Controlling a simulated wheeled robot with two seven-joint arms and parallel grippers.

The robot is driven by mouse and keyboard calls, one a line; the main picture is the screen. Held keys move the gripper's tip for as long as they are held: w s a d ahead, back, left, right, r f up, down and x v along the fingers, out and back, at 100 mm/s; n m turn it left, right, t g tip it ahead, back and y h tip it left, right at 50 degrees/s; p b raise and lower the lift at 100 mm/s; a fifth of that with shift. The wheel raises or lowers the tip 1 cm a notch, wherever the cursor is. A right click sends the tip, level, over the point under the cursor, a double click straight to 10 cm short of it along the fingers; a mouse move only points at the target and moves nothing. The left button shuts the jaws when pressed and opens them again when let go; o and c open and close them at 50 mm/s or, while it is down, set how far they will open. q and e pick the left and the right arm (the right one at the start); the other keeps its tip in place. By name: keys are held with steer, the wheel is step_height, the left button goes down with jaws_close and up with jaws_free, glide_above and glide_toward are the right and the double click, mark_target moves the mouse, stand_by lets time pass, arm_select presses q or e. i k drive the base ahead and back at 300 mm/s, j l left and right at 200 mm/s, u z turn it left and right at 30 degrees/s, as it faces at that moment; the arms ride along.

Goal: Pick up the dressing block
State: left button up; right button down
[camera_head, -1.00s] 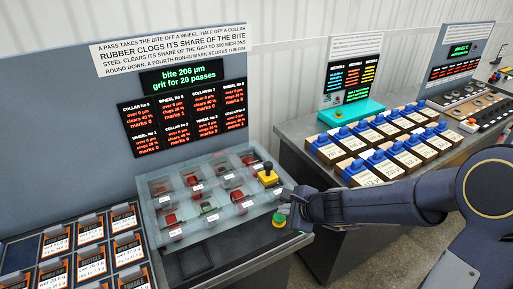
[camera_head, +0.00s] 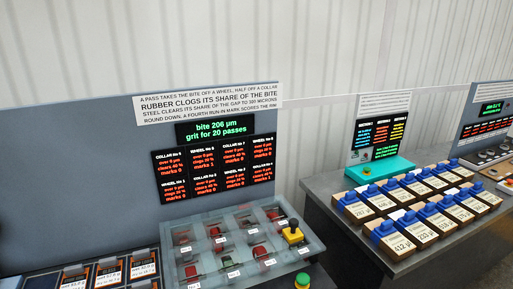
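I cannot tell by its label which thing is the dressing block. Dark blocks with orange-edged white labels (camera_head: 108,273) lie in a rack at the lower left, cut off by the bottom edge; their print is too small to read. Pale blocks with blue tops and micron labels (camera_head: 402,240) stand in two rows on the right bench. Neither of my grippers is in view.
A glass-topped machine (camera_head: 310,243) with a yellow-and-black joystick (camera_head: 292,232) and green button (camera_head: 302,281) stands at the centre. Its display (camera_head: 215,128) reads "bite 206 µm, grit for 20 passes". A teal box (camera_head: 381,169) sits on the right bench (camera_head: 340,215).

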mark_target(293, 234)
steer(key=i+l, duration=0.15)
steer(key=l, duration=0.2)
steer(key=i+l, duration=0.15)
steer(key=l, duration=0.25)
steer(key=i+l, duration=0.2)
steer(key=l, duration=0.15)
steer(key=l+u, duration=0.1)
steer(key=u, duration=0.35)
steer(key=l+u, duration=0.1)
steer(key=u, duration=0.3)
steer(key=l+u, duration=0.15)
steer(key=u, duration=0.3)
steer(key=l+u, duration=0.1)
steer(key=u, duration=0.3)
